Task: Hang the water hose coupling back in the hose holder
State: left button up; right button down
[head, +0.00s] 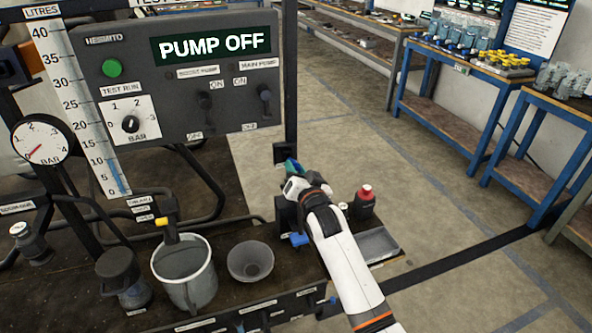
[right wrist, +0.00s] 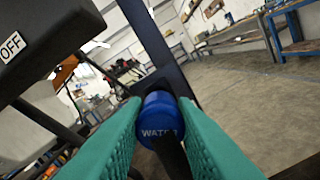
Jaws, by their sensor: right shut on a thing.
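My right gripper (head: 291,168) reaches in from the lower right of the head view, beside the black upright post. In the right wrist view its green fingers (right wrist: 166,125) are shut on the blue water hose coupling (right wrist: 159,115), which reads WATER. A dark hose runs from the coupling down between the fingers. A black bracket (head: 287,152), which looks like the hose holder, is fixed on the post just behind the fingertips. In the right wrist view the coupling overlaps the dark post; I cannot tell whether it sits in the holder. My left gripper is out of view.
The control panel (head: 180,80) reads PUMP OFF, left of the post. Blue-framed tables (head: 455,115) stand at the right, with open floor between.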

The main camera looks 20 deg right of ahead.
dwell(0.3)
jog(key=shift+w+b, duration=0.3)
jog(key=shift+w, duration=1.15)
jog(key=c, duration=1.1)
grip_release()
jog(key=shift+s, duration=0.2)
jog(key=s, duration=1.1)
jog(key=shift+s+d, duration=0.2)
jog(key=shift+s, duration=0.2)
